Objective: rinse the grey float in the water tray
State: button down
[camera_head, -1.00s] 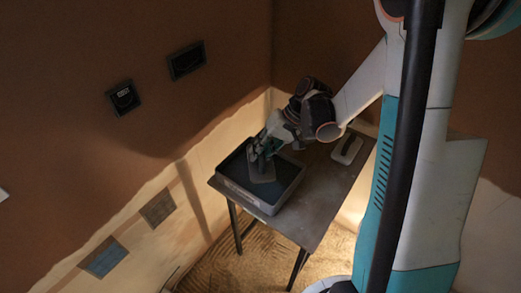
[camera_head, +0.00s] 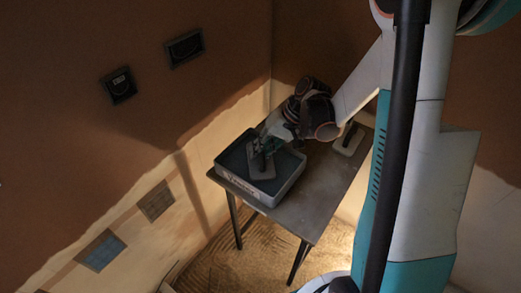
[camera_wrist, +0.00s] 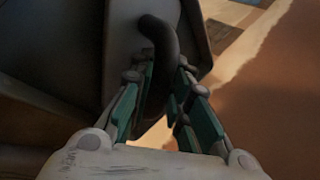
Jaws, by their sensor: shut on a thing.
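The grey float (camera_head: 262,169) is a flat plate with a dark handle, inside the outline of the water tray (camera_head: 276,200) in the head view. My gripper (camera_head: 263,148) comes down from the right and is shut on its handle. In the wrist view the curved dark handle (camera_wrist: 162,40) runs between the green-padded fingers of my gripper (camera_wrist: 159,78), with the grey plate beyond. The tray is a grey box with a dark interior and a label on its front wall. I cannot tell whether the plate touches the water or the bottom.
The tray stands on the left of a small dark table (camera_head: 312,205). A second float (camera_head: 348,141) with a pale plate and dark handle lies at the table's right. The brown wall with two dark boxes (camera_head: 118,86) (camera_head: 185,48) is close behind. Bare tabletop shows at front right.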

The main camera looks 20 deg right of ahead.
jog(key=shift+f+b, duration=0.6)
dwell(1.8)
jog(key=shift+r, duration=0.15)
jog(key=shift+r+p, duration=2.4)
jog(key=shift+r, duration=1.05)
jog(key=shift+f, duration=0.1)
jog(key=shift+w+f+n+g, duration=0.25)
jog(key=shift+f+n, duration=0.15)
jog(key=shift+f, duration=0.5)
jog(key=shift+w+f+n+g, duration=0.2)
jog(key=shift+f+n, duration=0.2)
jog(key=shift+f, duration=0.45)
jog(key=shift+w+f+n+g, duration=0.15)
jog(key=shift+f+n+g, duration=0.2)
jog(key=shift+f, duration=0.55)
jog(key=shift+r, duration=0.15)
